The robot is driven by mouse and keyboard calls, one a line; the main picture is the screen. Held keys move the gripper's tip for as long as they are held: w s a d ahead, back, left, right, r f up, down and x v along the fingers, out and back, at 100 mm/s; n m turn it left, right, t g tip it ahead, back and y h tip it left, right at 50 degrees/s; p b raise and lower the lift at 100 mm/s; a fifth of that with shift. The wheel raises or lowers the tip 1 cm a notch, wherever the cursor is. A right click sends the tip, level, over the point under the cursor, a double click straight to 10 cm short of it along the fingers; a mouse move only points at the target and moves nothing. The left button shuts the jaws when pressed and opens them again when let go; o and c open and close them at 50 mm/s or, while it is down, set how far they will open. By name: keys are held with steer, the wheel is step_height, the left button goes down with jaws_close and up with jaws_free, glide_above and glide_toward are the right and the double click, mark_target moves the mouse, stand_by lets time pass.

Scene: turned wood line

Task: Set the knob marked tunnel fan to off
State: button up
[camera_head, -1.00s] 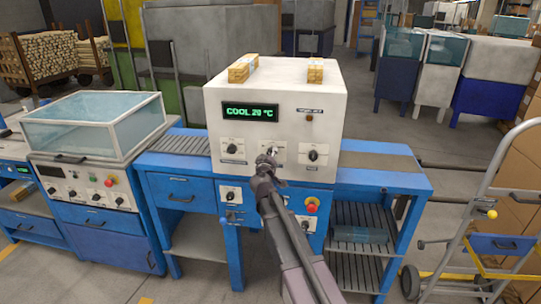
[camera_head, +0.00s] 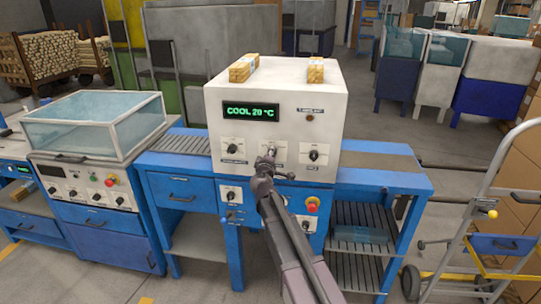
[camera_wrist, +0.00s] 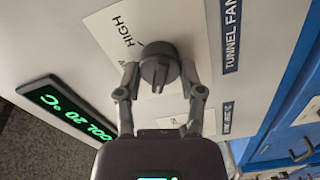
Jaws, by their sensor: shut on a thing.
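The tunnel fan knob (camera_wrist: 160,62) is dark grey and round with a raised grip, on a white plate. Its label (camera_wrist: 231,34) reads TUNNEL FAN, and the word HIGH shows beside the knob; other position marks are hidden or cut off. I cannot tell which mark the knob points to. My gripper (camera_wrist: 160,76) has one finger on each side of the knob and is shut on it. In the head view my gripper (camera_head: 268,160) is at the middle of the white cabinet's front, covering most of this knob.
The white cabinet (camera_head: 222,172) has a green display (camera_head: 251,111) reading COOL 20 °C. A left knob (camera_head: 231,148) and a right knob (camera_head: 314,155) flank my gripper. Below are another knob (camera_head: 231,195) and a red button (camera_head: 312,205) on the blue front.

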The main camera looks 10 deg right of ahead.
steer(key=shift+w, duration=0.1)
steer(key=o, duration=1.2)
steer(key=shift+c, duration=0.2)
steer(key=v, duration=1.2)
